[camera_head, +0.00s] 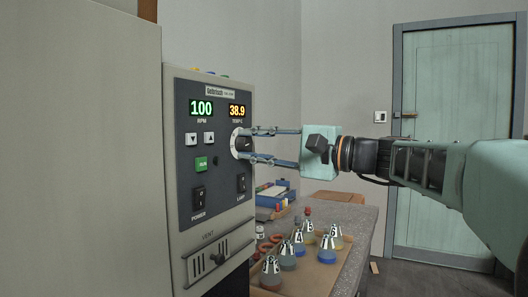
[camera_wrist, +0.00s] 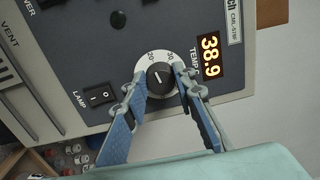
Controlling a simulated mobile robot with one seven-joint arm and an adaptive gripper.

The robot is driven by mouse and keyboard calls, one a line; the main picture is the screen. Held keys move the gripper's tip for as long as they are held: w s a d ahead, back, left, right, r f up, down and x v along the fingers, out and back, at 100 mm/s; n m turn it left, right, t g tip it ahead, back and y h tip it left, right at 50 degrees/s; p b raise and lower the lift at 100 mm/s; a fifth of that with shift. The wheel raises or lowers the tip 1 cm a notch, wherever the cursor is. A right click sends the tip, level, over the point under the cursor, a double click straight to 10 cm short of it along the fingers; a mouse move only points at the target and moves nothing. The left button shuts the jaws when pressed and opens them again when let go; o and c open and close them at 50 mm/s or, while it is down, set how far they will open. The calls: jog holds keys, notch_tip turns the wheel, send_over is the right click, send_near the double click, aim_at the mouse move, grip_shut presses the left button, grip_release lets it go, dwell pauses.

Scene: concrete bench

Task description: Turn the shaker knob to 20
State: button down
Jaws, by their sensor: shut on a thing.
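The shaker panel (camera_head: 214,160) stands at the left in the head view. Its green display reads 100 over RPM, and its orange display (camera_head: 237,111) reads 38.9 over the TEMP label. The knob (camera_wrist: 160,77) is dark and round with a white pointer line, on a white dial marked with small numbers including 20 and 30. My gripper (camera_wrist: 158,82) has one fingertip on each side of the knob and is shut on it. In the head view my gripper (camera_head: 246,145) reaches the panel from the right, and its fingers partly hide the dial.
A lamp switch (camera_wrist: 99,96) is beside the knob. The power switch (camera_head: 198,194) and green run button (camera_head: 201,163) are further left on the panel. Below, several flasks (camera_head: 298,242) and a blue box (camera_head: 274,194) stand on the bench (camera_head: 345,222). The room to the right is open, toward a door (camera_head: 447,150).

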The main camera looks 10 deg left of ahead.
jog(key=c, duration=2.7)
grip_release()
jog(key=shift+c, duration=0.2)
jog(key=o, duration=1.1)
jog(key=shift+o, duration=0.2)
jog(key=shift+d, duration=0.1)
jog(key=v, duration=1.1)
jog(key=shift+s+d, duration=0.2)
jog(key=shift+d, duration=0.2)
